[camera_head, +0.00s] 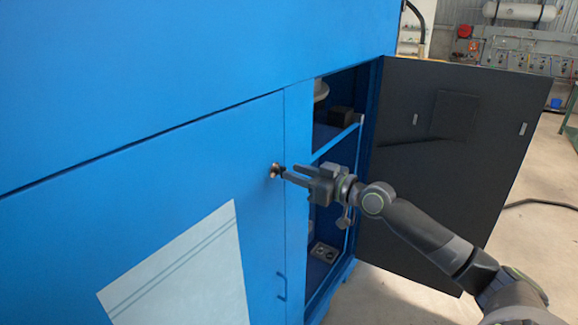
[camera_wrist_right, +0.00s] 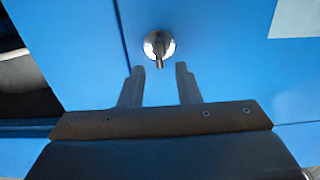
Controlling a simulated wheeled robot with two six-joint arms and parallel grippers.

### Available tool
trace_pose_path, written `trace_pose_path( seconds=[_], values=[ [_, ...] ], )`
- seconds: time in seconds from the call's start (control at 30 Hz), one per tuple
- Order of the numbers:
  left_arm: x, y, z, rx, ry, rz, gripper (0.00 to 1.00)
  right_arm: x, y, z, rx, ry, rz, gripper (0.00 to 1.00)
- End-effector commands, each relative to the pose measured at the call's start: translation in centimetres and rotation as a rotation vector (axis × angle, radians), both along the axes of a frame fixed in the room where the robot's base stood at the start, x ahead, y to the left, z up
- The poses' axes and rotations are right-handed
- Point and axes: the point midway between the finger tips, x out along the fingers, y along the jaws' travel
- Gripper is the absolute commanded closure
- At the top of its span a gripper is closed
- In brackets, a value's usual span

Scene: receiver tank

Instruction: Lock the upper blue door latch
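The blue door (camera_head: 180,175) is closed, with a small dark round latch (camera_head: 276,170) near its right edge. In the right wrist view the latch (camera_wrist_right: 159,46) is a round metal piece with a short dark lever pointing down the picture. My right gripper (camera_head: 285,174) is at the latch from the right. In the wrist view the right gripper (camera_wrist_right: 159,80) is open, with its fingers apart on either side below the latch; the lever end lies near the gap between the fingertips. Contact cannot be told. My left gripper is not in view.
A dark door (camera_head: 450,150) stands open at the right of the cabinet, showing shelves inside the opening (camera_head: 330,180). A small blue handle (camera_head: 282,287) sits lower on the closed door. A pale sheet (camera_head: 185,270) is on its face. Concrete floor (camera_head: 545,240) lies beyond.

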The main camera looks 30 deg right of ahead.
Motion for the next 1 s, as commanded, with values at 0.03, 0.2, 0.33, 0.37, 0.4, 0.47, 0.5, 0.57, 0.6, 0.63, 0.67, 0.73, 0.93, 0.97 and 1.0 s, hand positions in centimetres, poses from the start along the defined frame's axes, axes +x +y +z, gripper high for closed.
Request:
trace_pose_path(
  seconds=[0.03, 0.2, 0.33, 0.37, 0.4, 0.47, 0.5, 0.57, 0.6, 0.63, 0.67, 0.73, 0.93, 0.97, 1.0],
  values=[
    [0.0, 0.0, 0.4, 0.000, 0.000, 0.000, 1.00, 0.6, 0.2, 0.3, 0.005, -0.003, -0.001, 0.70],
    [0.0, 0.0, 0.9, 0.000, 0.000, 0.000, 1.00, 2.0, 0.7, 0.2, 0.003, -0.002, -0.002, 0.70],
    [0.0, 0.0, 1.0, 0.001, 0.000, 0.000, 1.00, 2.5, 1.0, 0.1, 0.001, -0.002, -0.001, 0.70],
    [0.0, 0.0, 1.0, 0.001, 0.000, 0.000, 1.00, 2.6, 1.1, 0.1, 0.001, -0.002, -0.001, 0.70],
    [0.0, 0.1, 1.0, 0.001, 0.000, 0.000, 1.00, 2.6, 1.1, 0.1, -0.001, -0.001, -0.001, 0.70],
    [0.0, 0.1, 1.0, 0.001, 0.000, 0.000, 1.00, 2.7, 1.1, 0.0, -0.002, -0.001, -0.001, 0.70],
    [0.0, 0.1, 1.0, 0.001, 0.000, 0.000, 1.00, 2.7, 1.1, 0.0, -0.002, -0.001, -0.001, 0.70],
    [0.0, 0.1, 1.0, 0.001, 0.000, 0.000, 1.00, 2.7, 1.1, 0.0, -0.002, -0.001, -0.001, 0.70],
    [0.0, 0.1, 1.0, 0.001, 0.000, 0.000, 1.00, 2.7, 1.1, 0.0, -0.002, -0.001, -0.001, 0.70],
    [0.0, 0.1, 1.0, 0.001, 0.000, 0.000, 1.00, 2.7, 1.1, 0.0, -0.002, -0.001, -0.001, 0.70],
    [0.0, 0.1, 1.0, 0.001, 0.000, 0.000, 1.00, 2.7, 1.1, 0.0, -0.002, -0.001, -0.001, 0.70],
    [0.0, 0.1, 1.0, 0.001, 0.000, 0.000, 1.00, 2.7, 1.1, 0.0, -0.002, -0.001, -0.001, 0.78],
    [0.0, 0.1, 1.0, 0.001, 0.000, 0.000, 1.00, 2.7, 1.1, 0.0, -0.001, 0.000, -0.001, 1.00],
    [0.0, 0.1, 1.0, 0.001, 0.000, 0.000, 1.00, 2.7, 1.1, 0.0, -0.001, 0.000, -0.001, 1.00],
    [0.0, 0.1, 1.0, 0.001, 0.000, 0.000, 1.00, 2.7, 1.1, 0.0, -0.001, 0.000, -0.001, 1.00]
  ],
)
